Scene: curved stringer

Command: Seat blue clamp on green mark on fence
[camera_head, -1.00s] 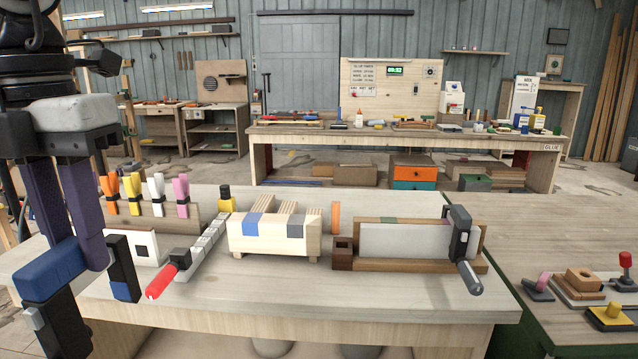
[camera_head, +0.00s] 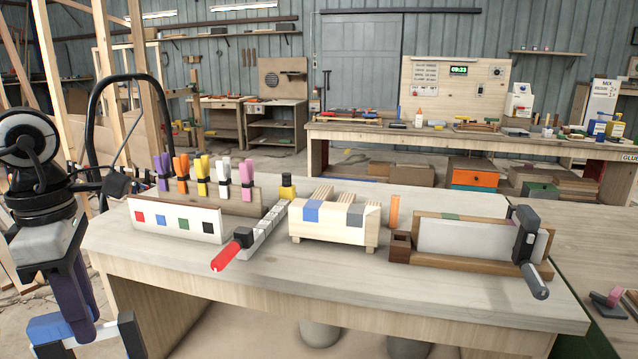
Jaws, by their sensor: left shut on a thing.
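My left gripper (camera_head: 76,312) is low at the left edge, with purple fingers, shut on the blue clamp (camera_head: 44,328). The clamp shows a blue body and a dark upright end piece; its lower part is cut off by the picture edge. It is held left of the workbench's front edge, far from the fence. The fence (camera_head: 428,216) is a brown wooden board at the right of the bench, with a green mark (camera_head: 451,217) on its top edge. A white panel (camera_head: 470,240) stands before it. My right gripper is not in view.
A grey-and-black clamp (camera_head: 526,236) sits at the fence's right end. A slatted wood block (camera_head: 330,229), a red-handled tool (camera_head: 232,252) and a rack of coloured small clamps (camera_head: 202,178) stand on the bench (camera_head: 330,275).

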